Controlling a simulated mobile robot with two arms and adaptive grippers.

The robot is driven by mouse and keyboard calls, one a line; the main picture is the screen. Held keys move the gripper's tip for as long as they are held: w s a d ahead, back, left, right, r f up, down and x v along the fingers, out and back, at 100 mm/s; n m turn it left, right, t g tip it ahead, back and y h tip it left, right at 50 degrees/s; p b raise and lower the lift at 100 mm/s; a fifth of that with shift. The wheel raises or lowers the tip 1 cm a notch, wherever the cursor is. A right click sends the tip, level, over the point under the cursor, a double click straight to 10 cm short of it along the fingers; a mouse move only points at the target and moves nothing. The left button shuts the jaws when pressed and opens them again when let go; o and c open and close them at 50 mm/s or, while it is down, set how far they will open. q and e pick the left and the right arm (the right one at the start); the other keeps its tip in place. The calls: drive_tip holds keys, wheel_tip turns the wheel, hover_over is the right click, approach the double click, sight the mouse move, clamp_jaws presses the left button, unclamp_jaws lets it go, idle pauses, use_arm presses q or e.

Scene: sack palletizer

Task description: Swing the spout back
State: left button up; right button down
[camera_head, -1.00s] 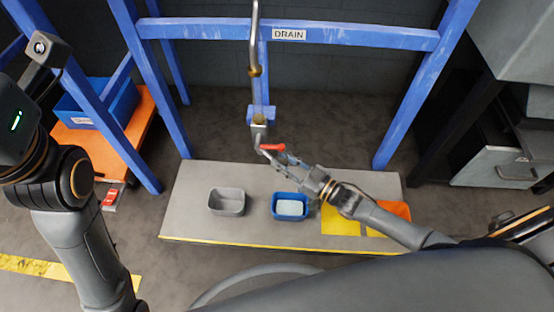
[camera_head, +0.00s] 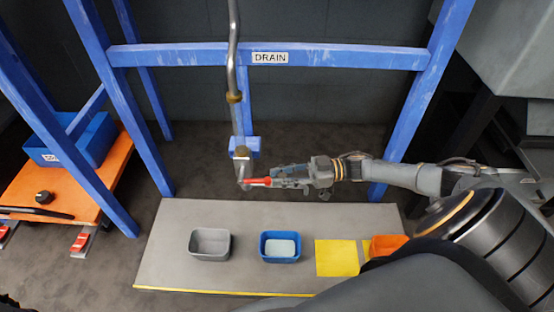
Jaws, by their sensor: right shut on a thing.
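My right gripper (camera_head: 275,181) comes in from the right, level with the handle, and is shut on the handle's right end. The fingers partly hide the handle. My left gripper is out of view.
Below, a grey bench (camera_head: 170,236) bears a grey bin (camera_head: 210,244), a blue bin (camera_head: 280,247) with pale contents, a yellow sheet (camera_head: 337,258) and an orange bin (camera_head: 386,246). An orange cart (camera_head: 93,200) with a blue crate (camera_head: 72,145) stands left. Blue posts (camera_head: 420,105) flank the spout.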

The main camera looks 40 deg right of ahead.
drive_tip(key=shift+w+d+f+g+y, duration=0.1)
drive_tip(key=shift+d+g+y, duration=0.2)
drive_tip(key=shift+g, duration=0.1)
drive_tip(key=c, duration=1.1)
unclamp_jaws()
wheel_tip(320, 180, up, 10)
drive_tip(key=shift+r, duration=0.1)
